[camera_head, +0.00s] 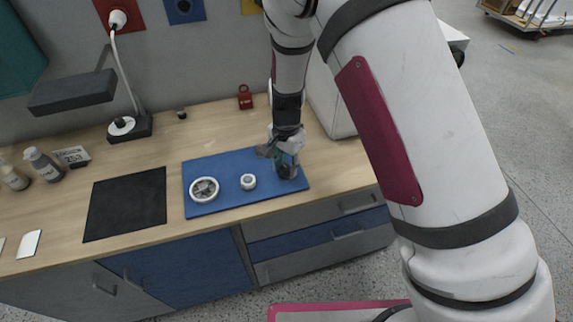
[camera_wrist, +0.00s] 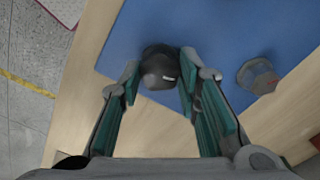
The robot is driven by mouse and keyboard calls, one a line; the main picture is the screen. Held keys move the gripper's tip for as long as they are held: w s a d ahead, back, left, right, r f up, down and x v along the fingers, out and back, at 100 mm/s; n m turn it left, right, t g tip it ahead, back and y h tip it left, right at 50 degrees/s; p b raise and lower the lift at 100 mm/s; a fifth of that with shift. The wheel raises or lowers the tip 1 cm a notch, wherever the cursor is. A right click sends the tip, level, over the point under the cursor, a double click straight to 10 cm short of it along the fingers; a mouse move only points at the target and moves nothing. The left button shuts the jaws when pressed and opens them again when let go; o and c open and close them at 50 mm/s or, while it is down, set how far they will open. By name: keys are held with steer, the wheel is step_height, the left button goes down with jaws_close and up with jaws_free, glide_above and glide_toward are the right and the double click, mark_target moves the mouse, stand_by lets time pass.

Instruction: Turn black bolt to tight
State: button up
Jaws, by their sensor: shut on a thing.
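The black bolt (camera_wrist: 159,68) stands between the fingers of my gripper (camera_wrist: 160,85) in the wrist view, with its rounded dark top showing. The fingers, with green inner pads, are shut on it near their tips. In the head view my gripper (camera_head: 283,160) points down at the right end of a blue mat (camera_head: 225,166). The dark bolt shows there only partly, low between the fingers. The thread and the seat under the bolt are hidden, so I cannot tell how tight it sits.
A small white ring-shaped part (camera_head: 248,181) and a larger round white-rimmed part (camera_head: 204,190) lie on the mat to the left. A black mat (camera_head: 126,204), a lamp (camera_head: 72,94), bottles (camera_head: 43,165) and a red padlock-shaped item (camera_head: 245,98) are on the wooden bench (camera_head: 150,160).

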mark_target(287, 168)
steer(key=shift+m+p, duration=0.3)
steer(key=shift+m, duration=1.4)
steer(key=o, duration=1.1)
steer(key=shift+o, duration=0.2)
step_height(287, 168, up, 12)
steer(key=shift+r, duration=0.1)
